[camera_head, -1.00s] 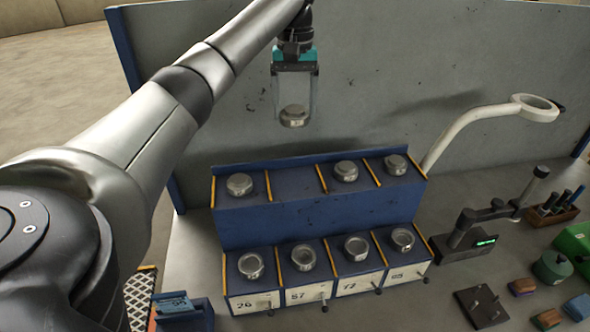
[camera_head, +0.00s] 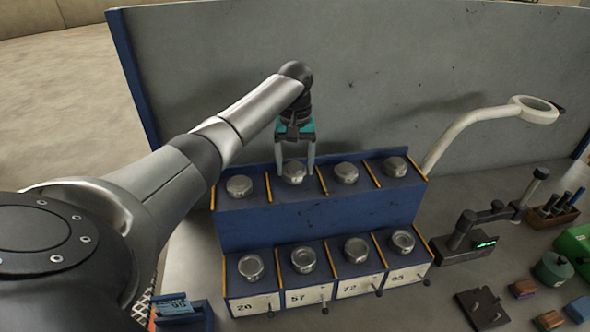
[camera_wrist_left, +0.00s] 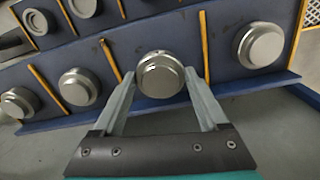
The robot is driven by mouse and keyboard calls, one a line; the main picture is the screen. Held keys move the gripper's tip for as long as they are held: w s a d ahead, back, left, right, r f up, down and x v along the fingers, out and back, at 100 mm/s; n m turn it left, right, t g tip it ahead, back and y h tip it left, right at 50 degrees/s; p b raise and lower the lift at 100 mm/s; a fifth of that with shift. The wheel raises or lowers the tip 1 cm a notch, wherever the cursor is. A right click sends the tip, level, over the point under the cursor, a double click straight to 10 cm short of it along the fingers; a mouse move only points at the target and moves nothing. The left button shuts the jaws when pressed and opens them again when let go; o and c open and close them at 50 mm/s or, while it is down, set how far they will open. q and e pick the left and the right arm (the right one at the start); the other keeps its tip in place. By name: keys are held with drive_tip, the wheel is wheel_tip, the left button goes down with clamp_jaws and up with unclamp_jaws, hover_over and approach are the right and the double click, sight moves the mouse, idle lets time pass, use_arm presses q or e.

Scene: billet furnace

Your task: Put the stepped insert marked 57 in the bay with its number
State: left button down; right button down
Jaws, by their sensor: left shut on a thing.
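A round metal stepped insert (camera_head: 294,172) is between the fingers of my left gripper (camera_head: 295,170), at the second bay from the left on the upper row of the blue rack. My left gripper is shut on it. The insert also shows in the left wrist view (camera_wrist_left: 160,75), between the two fingers (camera_wrist_left: 162,90). No number can be read on it. Below, the front label 57 (camera_head: 297,298) marks the second bay of the lower row. I cannot tell whether the insert touches the bay floor. My right gripper is not in view.
The blue rack (camera_head: 300,222) holds other round inserts in its upper bays and lower bays, split by yellow dividers. Lower labels include 26 and 72. A pale curved arm with a ring (camera_head: 480,120) stands to the right, near a black device (camera_head: 470,240). A grey panel rises behind.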

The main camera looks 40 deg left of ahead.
sight(295, 166)
use_arm(q)
drive_tip(key=shift+f, duration=0.95)
unclamp_jaws()
drive_tip(key=shift+f, duration=0.2)
wheel_tip(295, 166, up, 12)
drive_tip(key=shift+r, duration=0.2)
